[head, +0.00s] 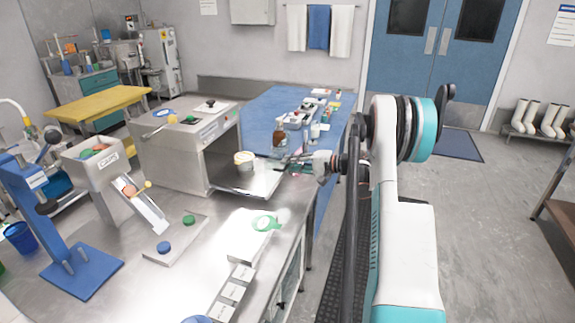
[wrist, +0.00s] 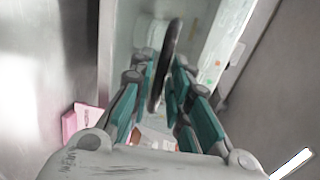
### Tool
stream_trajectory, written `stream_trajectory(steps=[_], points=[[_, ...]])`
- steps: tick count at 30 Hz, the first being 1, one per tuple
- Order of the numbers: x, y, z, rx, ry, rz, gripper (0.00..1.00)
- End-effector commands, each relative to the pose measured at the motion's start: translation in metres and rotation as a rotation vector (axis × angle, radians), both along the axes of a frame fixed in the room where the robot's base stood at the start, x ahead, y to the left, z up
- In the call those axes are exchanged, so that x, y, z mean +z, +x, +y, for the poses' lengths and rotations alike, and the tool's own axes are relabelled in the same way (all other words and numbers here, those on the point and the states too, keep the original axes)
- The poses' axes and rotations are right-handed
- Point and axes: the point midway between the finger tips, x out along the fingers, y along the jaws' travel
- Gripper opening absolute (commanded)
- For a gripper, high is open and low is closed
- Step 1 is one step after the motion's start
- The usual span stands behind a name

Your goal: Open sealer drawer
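The sealer (head: 175,150) is a grey metal box on the steel bench, with its front opening facing right. Its flat drawer (head: 262,184) extends out of this opening, with a small pale-lidded jar (head: 244,166) on it. My gripper (head: 292,163) is at the drawer's outer end. In the wrist view, a dark curved handle (wrist: 172,40) passes between the teal-padded fingers of my gripper (wrist: 164,80). The fingers are close in on both sides of the handle and appear to hold it. The exact contact is hard to see.
A brown bottle (head: 280,135) and several small items stand on the blue-topped bench (head: 262,112) behind the drawer. A green tape roll (head: 265,223) lies on a white box nearer the front. The floor (head: 500,190) at right is clear.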

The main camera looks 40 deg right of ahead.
Motion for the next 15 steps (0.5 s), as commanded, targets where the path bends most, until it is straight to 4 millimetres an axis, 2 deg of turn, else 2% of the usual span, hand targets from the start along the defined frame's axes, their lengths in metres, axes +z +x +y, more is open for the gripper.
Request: stream_trajectory(steps=[9,15], points=[[0.013,-0.053,-0.036,-0.004,-0.001,0.000,0.17],[0.018,-0.077,-0.051,-0.001,0.001,0.000,0.17]])
